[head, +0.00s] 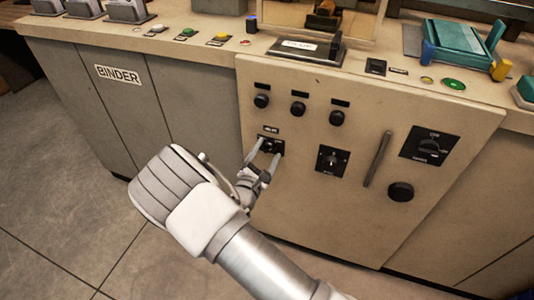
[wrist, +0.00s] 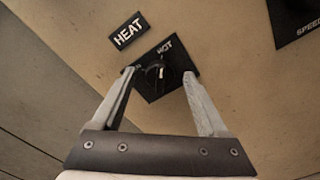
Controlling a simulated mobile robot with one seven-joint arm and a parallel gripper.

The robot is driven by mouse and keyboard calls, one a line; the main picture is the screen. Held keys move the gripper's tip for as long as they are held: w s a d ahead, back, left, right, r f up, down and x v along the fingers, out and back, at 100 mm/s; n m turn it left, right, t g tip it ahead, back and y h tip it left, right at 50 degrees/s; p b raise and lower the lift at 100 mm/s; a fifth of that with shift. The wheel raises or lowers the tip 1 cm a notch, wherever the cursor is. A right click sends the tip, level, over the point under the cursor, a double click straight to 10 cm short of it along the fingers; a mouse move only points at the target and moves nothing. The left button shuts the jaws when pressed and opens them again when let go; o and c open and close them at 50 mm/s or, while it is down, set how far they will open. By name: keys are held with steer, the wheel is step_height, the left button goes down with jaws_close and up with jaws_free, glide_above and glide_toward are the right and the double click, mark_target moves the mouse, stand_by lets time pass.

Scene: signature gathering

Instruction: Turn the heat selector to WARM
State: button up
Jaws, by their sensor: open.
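The heat selector is a small black knob (wrist: 157,72) on a black square plate (wrist: 178,74) in the beige machine front. In the wrist view a HEAT label (wrist: 128,33) is above it and the word HOT is at the plate's upper edge. WARM is not readable and the knob's pointing direction is unclear. My gripper (wrist: 159,75) is open, with one finger on each side of the knob; I cannot tell if they touch it. In the head view my gripper (head: 270,148) reaches the heat plate (head: 271,144), partly hiding it.
Another selector plate (head: 332,160) is right of the heat plate, with a vertical handle (head: 377,158) and a larger dial plate (head: 429,145) beyond. Several round knobs (head: 299,108) are above. The BINDER cabinet (head: 118,76) stands left. The floor (head: 60,200) in front looks clear.

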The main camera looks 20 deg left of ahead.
steer(key=shift+c, duration=0.3)
jaws_close()
steer(key=shift+n+p, duration=0.3)
steer(key=shift+n, duration=0.2)
steer(key=shift+r+n+p, duration=0.1)
steer(key=shift+n+p, duration=0.55)
steer(key=shift+n, duration=0.35)
steer(key=n+p, duration=0.2)
steer(key=n, duration=0.2)
steer(key=shift+a+n, duration=0.1)
steer(key=shift+n, duration=0.2)
steer(key=n+p, duration=0.1)
steer(key=n, duration=0.3)
steer(key=shift+p, duration=0.4)
steer(key=shift+a+n+p, duration=0.1)
steer(key=shift+n+p, duration=0.4)
steer(key=shift+n, duration=1.8)
steer(key=shift+f, duration=0.2)
